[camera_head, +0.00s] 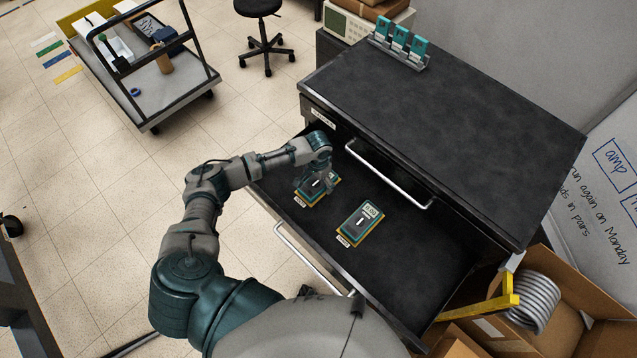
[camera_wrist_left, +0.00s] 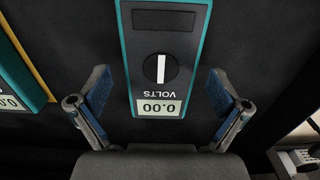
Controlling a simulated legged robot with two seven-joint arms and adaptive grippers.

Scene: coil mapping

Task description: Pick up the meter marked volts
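The meter marked VOLTS (camera_wrist_left: 165,60) is teal with a dark face, a dial and a 0.00 display. It appears upside down in the left wrist view. In the head view this meter (camera_head: 324,190) lies at the left of the open drawer, partly hidden by my left gripper (camera_head: 315,181). The left gripper (camera_wrist_left: 158,82) is open, with one finger on each side of the meter's display end; contact is not clear. A second teal meter (camera_head: 360,222) lies to the right in the drawer, on a yellow-edged base; its edge shows in the wrist view (camera_wrist_left: 22,75). My right gripper is not in view.
The open drawer (camera_head: 400,275) has bare dark floor to the right of the meters. The black cabinet top (camera_head: 450,130) holds a rack of teal devices (camera_head: 400,42). A cardboard box with a grey coil (camera_head: 535,302) stands at right. A cart (camera_head: 165,95) stands at upper left.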

